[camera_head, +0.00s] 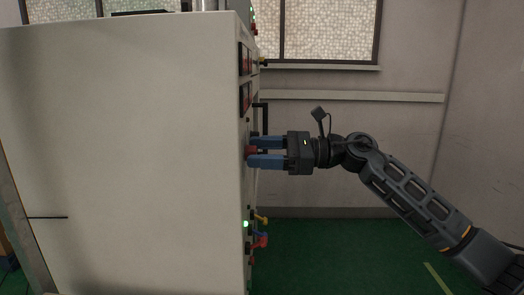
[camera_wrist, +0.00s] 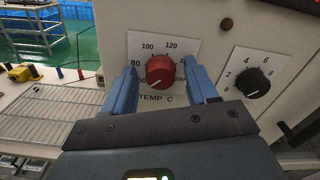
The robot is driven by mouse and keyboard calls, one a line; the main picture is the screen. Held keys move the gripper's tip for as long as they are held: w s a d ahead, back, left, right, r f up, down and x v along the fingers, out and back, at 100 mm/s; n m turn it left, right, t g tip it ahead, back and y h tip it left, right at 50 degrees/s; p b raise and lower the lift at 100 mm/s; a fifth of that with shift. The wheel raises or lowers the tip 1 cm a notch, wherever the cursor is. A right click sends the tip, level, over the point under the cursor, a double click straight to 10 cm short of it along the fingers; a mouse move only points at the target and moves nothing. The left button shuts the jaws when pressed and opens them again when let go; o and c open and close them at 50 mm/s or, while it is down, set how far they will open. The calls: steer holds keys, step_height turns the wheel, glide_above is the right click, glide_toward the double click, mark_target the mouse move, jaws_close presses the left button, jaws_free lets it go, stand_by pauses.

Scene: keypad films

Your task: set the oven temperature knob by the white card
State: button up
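The oven (camera_head: 130,150) is a large pale cabinet, seen mostly from its side in the head view. Its red temperature knob (camera_wrist: 160,71) sits on a white scale plate (camera_wrist: 183,43) marked "TEMP C". A pale mark on the knob's lower left seems to point toward the low end; the exact setting is unclear. My gripper (camera_wrist: 160,76) has its blue fingers on either side of the knob, with a narrow gap showing on each side. In the head view my gripper (camera_head: 251,152) reaches the front panel from the right. I cannot make out a separate white card.
A black knob (camera_wrist: 254,83) on its own numbered plate is just right of the red one. A dark handle (camera_head: 261,117) stands out above my gripper. Coloured fittings (camera_head: 261,240) protrude lower down. A wire rack (camera_wrist: 52,112) lies at the left in the wrist view.

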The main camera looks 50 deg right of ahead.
steer(key=c, duration=1)
steer(key=shift+f+m+b, duration=0.1)
steer(key=shift+m+b, duration=0.2)
steer(key=shift+b, duration=0.05)
steer(key=shift+w+d+f+m+p, duration=0.15)
steer(key=shift+m+p, duration=0.1)
steer(key=shift+m, duration=7.05)
steer(key=shift+d+f+m+p, duration=0.1)
steer(key=shift+m+p, duration=0.1)
steer(key=shift+m, duration=7.1)
